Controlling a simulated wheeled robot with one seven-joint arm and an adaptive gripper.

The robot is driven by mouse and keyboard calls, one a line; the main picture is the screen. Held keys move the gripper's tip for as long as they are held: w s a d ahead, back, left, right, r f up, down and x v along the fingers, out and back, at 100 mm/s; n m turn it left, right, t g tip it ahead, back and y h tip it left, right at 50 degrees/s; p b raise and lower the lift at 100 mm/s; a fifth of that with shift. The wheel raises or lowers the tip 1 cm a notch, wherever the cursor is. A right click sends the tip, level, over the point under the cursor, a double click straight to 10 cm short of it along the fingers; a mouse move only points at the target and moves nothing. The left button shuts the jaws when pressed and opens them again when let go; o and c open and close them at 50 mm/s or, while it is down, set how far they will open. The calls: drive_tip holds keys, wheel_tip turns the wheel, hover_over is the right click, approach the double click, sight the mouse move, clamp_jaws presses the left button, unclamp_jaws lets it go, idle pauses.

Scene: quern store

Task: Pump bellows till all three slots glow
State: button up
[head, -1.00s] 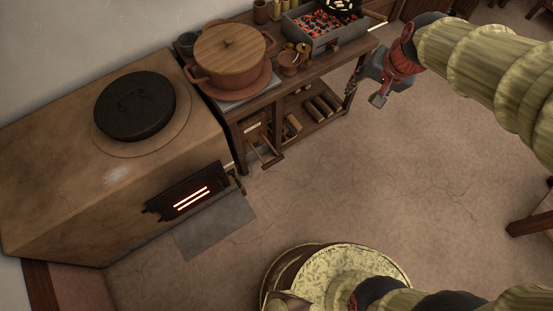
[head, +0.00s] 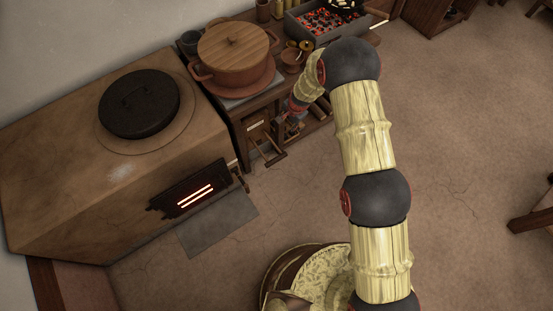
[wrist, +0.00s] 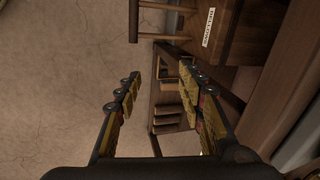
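The stove's dark door (head: 190,189) faces the floor at left; two slots (head: 195,196) glow bright orange-white, and I cannot make out a third. What looks like the bellows is a wooden box (head: 256,131) with a pale label and a wooden loop handle (head: 268,157) sticking out, low under the bench beside the stove. In the wrist view the box (wrist: 228,48) is at upper right and the handle (wrist: 163,38) at the top. My gripper (wrist: 160,78) is open and empty, apart from the handle; in the head view it (head: 285,124) is small, right of the box.
The bench (head: 233,110) carries a lidded clay pot (head: 232,60) and a brazier of glowing coals (head: 322,22). Its lower shelf (wrist: 157,110) holds wooden rolls. A black lid (head: 139,104) sits on the stove. A grey plate (head: 218,224) lies before the stove door.

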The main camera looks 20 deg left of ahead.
drive_tip(key=m, duration=0.1)
hover_over(276, 159)
drive_tip(key=d, duration=0.1)
wheel_tip(276, 159, down, 19)
drive_tip(key=shift+m+g+h, duration=0.3)
drive_tip(key=f+b, duration=0.1)
drive_tip(key=f, duration=0.1)
drive_tip(key=f+b, duration=0.1)
drive_tip(key=f, duration=0.2)
drive_tip(key=f+b, duration=0.1)
drive_tip(key=f, duration=0.2)
drive_tip(key=shift+a+f, duration=0.15)
drive_tip(key=shift+a, duration=0.25)
drive_tip(key=shift+c, duration=1.4)
clamp_jaws()
